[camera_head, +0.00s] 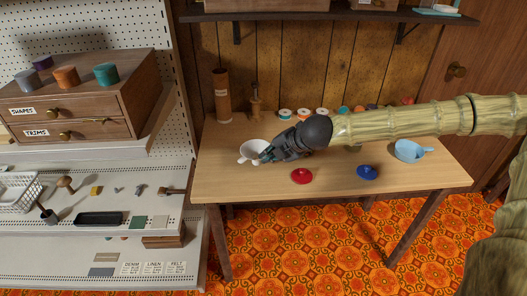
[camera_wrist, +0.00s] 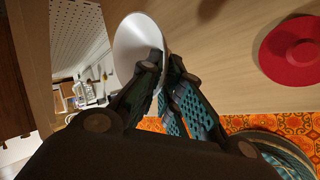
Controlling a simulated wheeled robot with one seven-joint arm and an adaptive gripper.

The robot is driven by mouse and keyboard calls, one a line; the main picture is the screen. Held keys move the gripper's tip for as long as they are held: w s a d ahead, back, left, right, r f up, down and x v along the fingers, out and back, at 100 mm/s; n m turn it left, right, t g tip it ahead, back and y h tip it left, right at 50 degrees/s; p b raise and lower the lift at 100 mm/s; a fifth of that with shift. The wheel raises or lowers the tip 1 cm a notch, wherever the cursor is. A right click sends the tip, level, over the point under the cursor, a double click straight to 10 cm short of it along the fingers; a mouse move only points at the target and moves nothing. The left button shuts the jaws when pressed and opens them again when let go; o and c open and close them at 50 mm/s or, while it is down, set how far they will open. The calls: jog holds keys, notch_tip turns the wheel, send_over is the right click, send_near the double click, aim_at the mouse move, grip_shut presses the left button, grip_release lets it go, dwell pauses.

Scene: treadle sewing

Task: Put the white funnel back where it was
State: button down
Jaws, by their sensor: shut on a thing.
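The white funnel (camera_head: 251,151) is at the left part of the wooden table, its wide mouth facing up in the head view. My gripper (camera_head: 267,154) reaches in from the right and is shut on the funnel's right side. In the wrist view the funnel (camera_wrist: 132,42) shows beyond my gripper (camera_wrist: 165,68), and the fingers hide part of it. I cannot tell whether the funnel touches the tabletop or hangs just above it.
On the table (camera_head: 235,181) lie a red lid-like disc (camera_head: 302,177), a blue one (camera_head: 367,173) and a light blue funnel-like vessel (camera_head: 409,151). Spools (camera_head: 304,113) and a brown cylinder (camera_head: 222,97) stand at the back. White shelving (camera_head: 170,212) is on the left.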

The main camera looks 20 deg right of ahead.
aim_at(261, 147)
jog(key=w, duration=0.5)
jog(key=shift+w+d+f+p, duration=0.1)
jog(key=shift+w+f+p, duration=0.2)
jog(key=shift+p, duration=0.1)
jog(key=shift+w+f, duration=0.1)
jog(key=shift+f, duration=1.7)
jog(key=shift+f, duration=0.1)
jog(key=c, duration=1.6)
grip_release()
jog(key=shift+r, duration=0.2)
